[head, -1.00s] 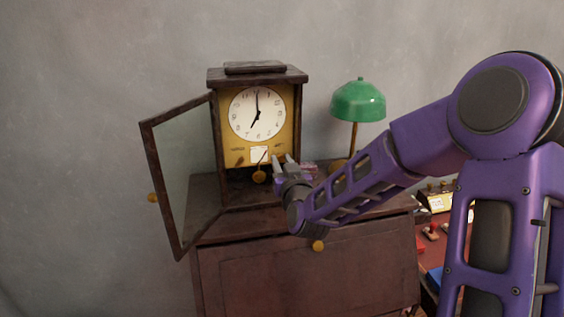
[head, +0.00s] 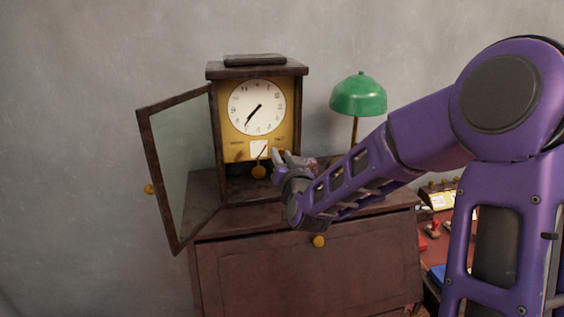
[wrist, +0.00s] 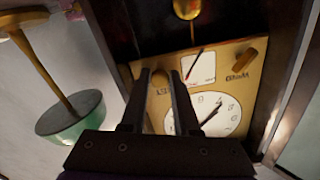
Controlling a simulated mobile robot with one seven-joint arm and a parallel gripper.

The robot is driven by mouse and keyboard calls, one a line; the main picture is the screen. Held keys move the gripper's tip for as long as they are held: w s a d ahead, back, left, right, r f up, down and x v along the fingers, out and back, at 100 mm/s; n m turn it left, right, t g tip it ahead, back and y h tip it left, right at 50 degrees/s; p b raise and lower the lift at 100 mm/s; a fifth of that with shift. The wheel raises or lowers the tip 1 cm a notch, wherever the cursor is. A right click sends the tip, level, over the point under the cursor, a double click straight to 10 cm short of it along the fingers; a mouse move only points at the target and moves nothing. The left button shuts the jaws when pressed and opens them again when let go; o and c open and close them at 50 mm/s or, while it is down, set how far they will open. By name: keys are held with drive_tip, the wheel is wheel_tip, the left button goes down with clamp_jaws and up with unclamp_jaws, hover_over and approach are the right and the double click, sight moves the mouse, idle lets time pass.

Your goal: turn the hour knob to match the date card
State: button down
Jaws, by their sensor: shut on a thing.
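The clock (head: 214,120) stands on a cabinet with its glass door (head: 185,150) swung open to the left. Both hands on its white dial (head: 270,95) point to the lower left, a little past seven thirty. A white card (head: 259,148) sits below the dial; its writing is too small to read. My gripper (head: 281,154) is at the plate's lower right, hiding the knob there. In the upside-down wrist view, my gripper (wrist: 166,73) is shut on that round brass knob (wrist: 159,82). A second, elongated brass knob (wrist: 241,64) is free. I cannot read the knob labels surely.
The pendulum bob (head: 259,172) hangs close to the left of my fingers. A green-shaded lamp (head: 358,97) stands right of the clock, behind my arm. The cabinet top (head: 205,190) carries both. A red-topped desk (head: 436,250) with small items is at the right.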

drive_tip(key=m+b, duration=0.2)
drive_tip(key=m, duration=0.1)
drive_tip(key=shift+m, duration=0.4)
drive_tip(key=m+b, duration=0.1)
drive_tip(key=m, duration=0.2)
drive_tip(key=shift+m, duration=0.3)
drive_tip(key=m+b, duration=0.1)
drive_tip(key=m, duration=0.2)
drive_tip(key=m+b, duration=0.1)
drive_tip(key=m, duration=0.2)
drive_tip(key=shift+r+m, duration=0.2)
drive_tip(key=shift+m, duration=0.1)
drive_tip(key=c, duration=0.7)
unclamp_jaws()
drive_tip(key=shift+o, duration=0.2)
drive_tip(key=shift+f, duration=0.15)
